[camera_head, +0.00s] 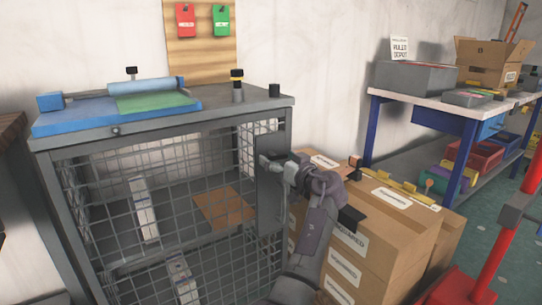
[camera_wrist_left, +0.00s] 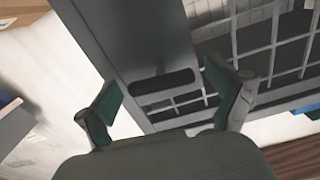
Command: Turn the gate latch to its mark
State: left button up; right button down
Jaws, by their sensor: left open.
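A grey metal cage (camera_head: 180,125) with mesh sides stands at the left of the head view. A dark grey upright plate (camera_head: 270,205) is on its front right corner, and it fills the upper middle of the left wrist view (camera_wrist_left: 130,38). A dark rounded slot (camera_wrist_left: 160,86) shows in this plate. I cannot make out the gate latch or its mark for certain. My left gripper (camera_head: 268,163) is in front of the plate. In the left wrist view its two fingers (camera_wrist_left: 163,90) are apart, with nothing seen held between them. My right gripper is not in view.
Cardboard boxes (camera_head: 390,225) are stacked close to the right of the cage. A blue pad and a green pad (camera_head: 150,101) lie on the cage top. A workbench (camera_head: 410,98) with boxes stands at the back right. A red frame (camera_head: 488,250) is at the right.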

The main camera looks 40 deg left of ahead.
pick_arm(q)
jog(key=c, duration=1.2)
jog(key=shift+o, duration=0.2)
jog(key=shift+r, duration=0.1)
